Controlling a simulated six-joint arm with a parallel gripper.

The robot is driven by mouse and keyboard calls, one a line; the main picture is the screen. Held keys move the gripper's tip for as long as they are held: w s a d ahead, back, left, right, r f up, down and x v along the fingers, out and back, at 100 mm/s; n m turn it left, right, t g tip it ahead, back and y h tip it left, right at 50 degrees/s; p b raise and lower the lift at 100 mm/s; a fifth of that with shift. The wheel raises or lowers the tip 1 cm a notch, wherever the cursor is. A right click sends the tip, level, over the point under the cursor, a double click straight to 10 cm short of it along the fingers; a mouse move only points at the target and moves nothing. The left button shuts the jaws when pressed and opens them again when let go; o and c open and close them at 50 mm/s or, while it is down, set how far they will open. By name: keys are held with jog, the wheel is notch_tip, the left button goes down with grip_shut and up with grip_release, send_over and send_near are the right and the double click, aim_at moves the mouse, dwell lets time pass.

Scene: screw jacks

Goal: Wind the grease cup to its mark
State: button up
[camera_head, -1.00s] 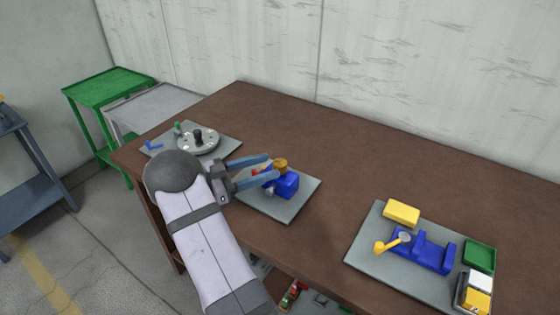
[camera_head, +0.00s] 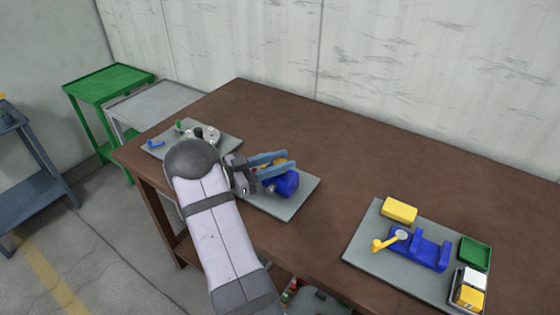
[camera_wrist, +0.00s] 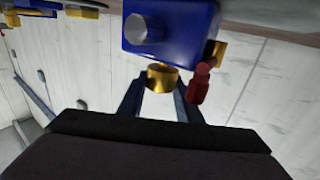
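The blue housing (camera_head: 286,183) sits on a grey plate (camera_head: 293,206) near the table's front edge. A brass cup (camera_wrist: 162,77), which appears to be the grease cup, sticks out of the housing; in the head view it is mostly hidden by my fingers. My gripper (camera_head: 279,164) is at the cup, with one finger on each side of it. The fingers (camera_wrist: 160,100) stand apart in the wrist view, and I cannot tell whether either touches the cup. A red part (camera_wrist: 199,84) is close beside the right finger in the wrist view. No mark is readable.
On the right, a grey plate (camera_head: 365,246) holds another blue fixture (camera_head: 420,248), a yellow block (camera_head: 399,210) and a green tray (camera_head: 475,254). Behind my arm, a plate (camera_head: 228,141) carries a round disc (camera_head: 208,134). The table's back middle is clear.

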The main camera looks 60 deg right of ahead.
jog(key=shift+f+n+t+h+b, duration=0.15)
jog(key=shift+n+t+h+b, duration=0.7)
jog(key=shift+b, duration=1.3)
jog(key=shift+t+b, duration=0.45)
jog(key=shift+b, duration=0.15)
jog(key=shift+n+t+b, duration=0.35)
jog(key=shift+t+b, duration=0.25)
jog(key=shift+b, duration=0.5)
jog(key=n+t+b, duration=0.1)
jog(key=t+b, duration=0.1)
jog(key=b, duration=0.3)
jog(key=shift+n+h+b, duration=0.3)
jog(key=shift+h+b, duration=0.05)
jog(key=t+b, duration=0.1)
jog(key=b, duration=0.2)
jog(key=shift+n+b, duration=0.3)
jog(key=shift+b, duration=0.05)
